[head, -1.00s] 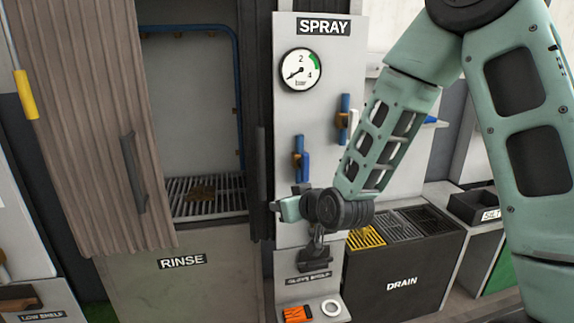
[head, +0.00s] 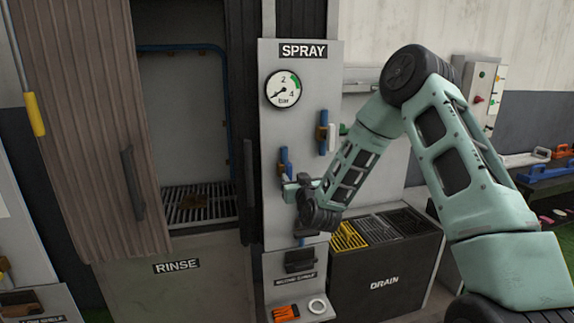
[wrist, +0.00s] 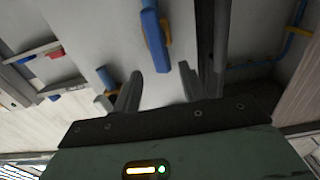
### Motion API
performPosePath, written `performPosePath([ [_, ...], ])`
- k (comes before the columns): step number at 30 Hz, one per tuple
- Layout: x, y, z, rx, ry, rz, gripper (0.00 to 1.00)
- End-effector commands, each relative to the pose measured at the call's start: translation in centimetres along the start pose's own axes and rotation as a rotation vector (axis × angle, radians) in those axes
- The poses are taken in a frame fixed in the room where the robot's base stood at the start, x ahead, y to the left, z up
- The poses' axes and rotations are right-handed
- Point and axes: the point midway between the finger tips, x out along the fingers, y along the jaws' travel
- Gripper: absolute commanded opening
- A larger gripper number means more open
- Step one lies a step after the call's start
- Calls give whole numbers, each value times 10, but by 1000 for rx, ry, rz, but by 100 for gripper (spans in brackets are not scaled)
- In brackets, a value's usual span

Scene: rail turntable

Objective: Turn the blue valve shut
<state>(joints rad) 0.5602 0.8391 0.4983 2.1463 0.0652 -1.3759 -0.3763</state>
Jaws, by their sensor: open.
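Two blue-handled valves with brass bodies are on the grey SPRAY panel (head: 275,128). The left valve (head: 284,160) is lower, the right valve (head: 324,125) a little higher; both handles stand roughly upright. My gripper (head: 299,183) is close by the left valve's lower end and partly covers it. In the wrist view my open gripper (wrist: 158,90) has a blue handle (wrist: 155,42) ahead, roughly in line with the gap between its fingers and apart from them. Another blue handle (wrist: 105,78) shows beyond the left finger. Nothing is held.
A gauge (head: 283,89) sits above the valves. A small ledge with an orange item (head: 286,312) and a white ring (head: 317,306) is below. The DRAIN bin (head: 385,280) stands right, the RINSE cabinet (head: 175,290) left, with its brown door (head: 85,130) open.

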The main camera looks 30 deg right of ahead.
Motion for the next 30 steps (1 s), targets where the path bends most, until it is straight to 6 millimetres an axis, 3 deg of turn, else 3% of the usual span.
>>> performPosePath([
  [6,45,1,-2,1,0,2,42],
  [12,74,0,-1,1,0,1,42],
  [18,87,0,0,0,-1,0,42],
  [26,88,0,0,-1,-1,0,42],
  [27,88,0,0,-1,-1,0,39],
  [30,88,0,0,-1,-1,0,11],
])
